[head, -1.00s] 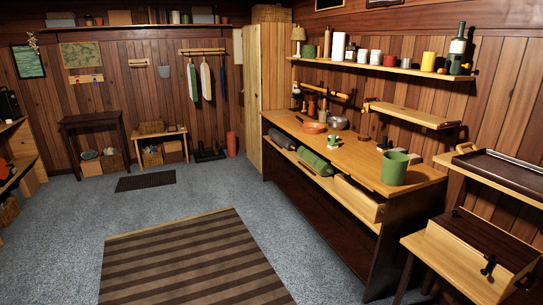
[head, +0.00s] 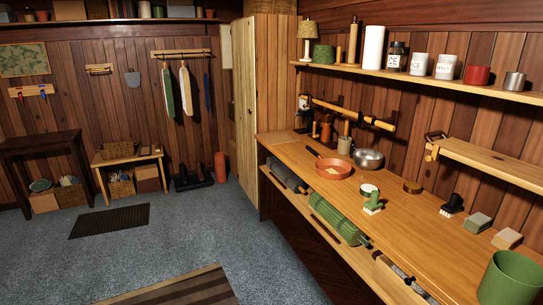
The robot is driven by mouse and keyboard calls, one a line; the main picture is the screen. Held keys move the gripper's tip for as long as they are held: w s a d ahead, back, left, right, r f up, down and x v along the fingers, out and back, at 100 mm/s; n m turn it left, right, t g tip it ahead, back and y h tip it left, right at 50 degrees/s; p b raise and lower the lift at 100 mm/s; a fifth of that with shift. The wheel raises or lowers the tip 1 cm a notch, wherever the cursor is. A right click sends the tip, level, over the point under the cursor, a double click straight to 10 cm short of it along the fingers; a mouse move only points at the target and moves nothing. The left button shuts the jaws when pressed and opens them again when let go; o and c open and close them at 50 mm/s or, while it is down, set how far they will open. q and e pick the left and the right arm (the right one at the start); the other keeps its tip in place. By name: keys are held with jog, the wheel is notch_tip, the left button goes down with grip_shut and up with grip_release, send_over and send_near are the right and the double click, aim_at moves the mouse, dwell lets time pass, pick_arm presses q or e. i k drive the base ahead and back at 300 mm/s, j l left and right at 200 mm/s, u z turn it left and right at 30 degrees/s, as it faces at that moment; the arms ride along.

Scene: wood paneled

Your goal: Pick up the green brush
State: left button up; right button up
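The green brush (head: 373,204) stands on the wooden counter (head: 415,232), near its left edge, with pale bristles below a green handle. A small round container with a white top (head: 369,190) is just behind it. Neither of my grippers shows in the head view.
An orange pan (head: 333,169) and a metal bowl (head: 368,159) sit farther back. A black brush-like item (head: 452,205), a grey-green block (head: 477,222) and a tan block (head: 507,238) lie to the right. A large green pot (head: 511,279) stands at the near right.

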aim_at(373, 206)
jog(key=i+z, duration=0.2)
jog(key=i, duration=0.25)
jog(key=i+j+z, duration=0.2)
jog(key=i, duration=0.2)
jog(key=i+j+z, duration=0.2)
jog(key=i, duration=0.2)
jog(key=i+j+z, duration=0.2)
jog(key=i, duration=0.2)
